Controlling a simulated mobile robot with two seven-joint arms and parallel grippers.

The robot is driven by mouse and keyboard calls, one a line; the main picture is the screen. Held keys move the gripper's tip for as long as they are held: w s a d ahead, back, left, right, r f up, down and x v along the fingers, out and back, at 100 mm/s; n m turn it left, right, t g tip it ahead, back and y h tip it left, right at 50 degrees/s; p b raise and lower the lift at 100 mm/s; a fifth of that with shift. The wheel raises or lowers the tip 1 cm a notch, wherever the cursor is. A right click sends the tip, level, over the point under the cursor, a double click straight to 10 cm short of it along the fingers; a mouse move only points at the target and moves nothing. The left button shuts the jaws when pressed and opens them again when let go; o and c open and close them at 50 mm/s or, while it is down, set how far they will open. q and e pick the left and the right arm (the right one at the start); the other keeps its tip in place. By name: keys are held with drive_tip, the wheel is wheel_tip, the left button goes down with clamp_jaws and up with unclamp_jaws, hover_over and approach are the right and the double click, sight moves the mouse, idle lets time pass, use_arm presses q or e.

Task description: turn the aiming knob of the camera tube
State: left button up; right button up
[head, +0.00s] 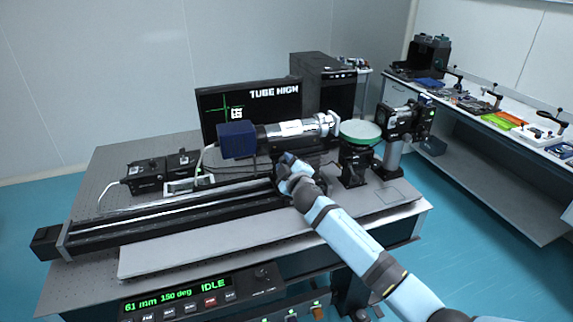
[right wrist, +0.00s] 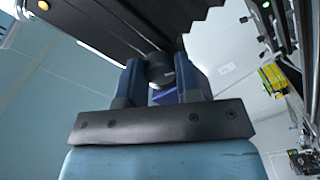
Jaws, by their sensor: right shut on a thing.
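The camera tube (head: 290,129) is a silver and black cylinder with a dark blue box (head: 238,140) at its left end. It lies above the black rail on the optical table. My right gripper (head: 284,163) is beneath the tube, and its fingers are hard to make out in the head view. In the right wrist view the two fingers (right wrist: 160,84) are shut on a dark round knob (right wrist: 160,69), which I take to be the aiming knob. The fingers hide its sides. The knob is hidden in the head view. My left gripper is not in view.
A monitor (head: 222,125) behind the tube reads "TUBE HIGH" with a green cross. A green-rimmed disc (head: 360,131) stands right of the tube. A long black rail (head: 150,225) crosses the table. A front panel (head: 195,297) reads "61 mm 150 deg IDLE".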

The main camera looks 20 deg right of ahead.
drive_tip(key=shift+n, duration=0.4)
drive_tip(key=n+p, duration=0.1)
drive_tip(key=n, duration=0.3)
drive_tip(key=shift+n+p, duration=0.45)
drive_tip(key=shift+n, duration=1.35)
drive_tip(key=o, duration=0.9)
drive_tip(key=s, duration=0.4)
drive_tip(key=s+b, duration=0.1)
drive_tip(key=s, duration=0.9)
drive_tip(key=shift+d+b, duration=0.25)
drive_tip(key=shift+b, duration=0.15)
